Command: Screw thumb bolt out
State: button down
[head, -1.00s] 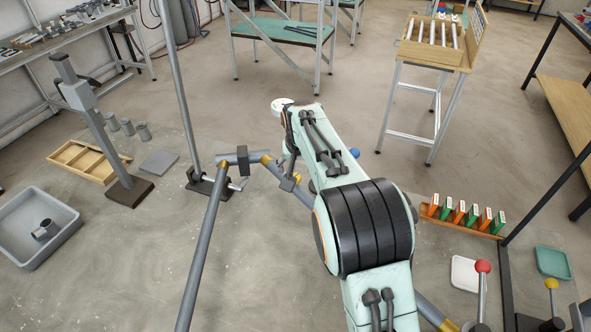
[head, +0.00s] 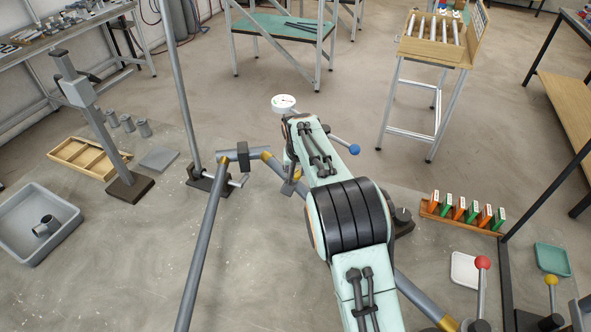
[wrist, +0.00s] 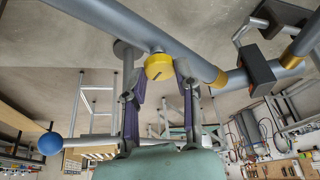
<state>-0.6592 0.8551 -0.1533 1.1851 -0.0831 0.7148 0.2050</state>
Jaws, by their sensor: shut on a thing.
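The thumb bolt (wrist: 159,67) has a round yellow head with a dark line across it. It shows in the wrist view, against the underside of a thick grey frame tube (wrist: 130,25). My gripper (wrist: 160,72) is shut on the yellow head, one finger at each side.
A dark clamp with a crank handle (head: 242,157) grips the frame by the left corner. A white dial gauge (head: 284,103) and a blue ball knob (head: 354,150) stand close to my arm. A grey bin (head: 38,228) stands at left. The floor inside the frame is clear.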

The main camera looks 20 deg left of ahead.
jog(key=shift+n, duration=0.3)
jog(key=n, duration=0.1)
jog(key=n+y, duration=0.1)
jog(key=n, duration=0.1)
jog(key=shift+w+d+n+g+y, duration=0.15)
jog(key=shift+n+g+y, duration=0.15)
jog(key=shift+g, duration=0.1)
jog(key=n+g, duration=0.1)
jog(key=n, duration=0.2)
jog(key=shift+w+n+y, duration=0.1)
jog(key=shift+n+y, duration=0.3)
jog(key=n+g, duration=0.1)
jog(key=n, duration=0.2)
jog(key=shift+w+d+f+g, duration=0.1)
jog(key=shift+g, duration=0.2)
jog(key=shift+n+g, duration=0.8)
jog(key=shift+n, duration=1.3)
jog(key=c, duration=0.8)
grip_release()
jog(key=shift+w, duration=0.1)
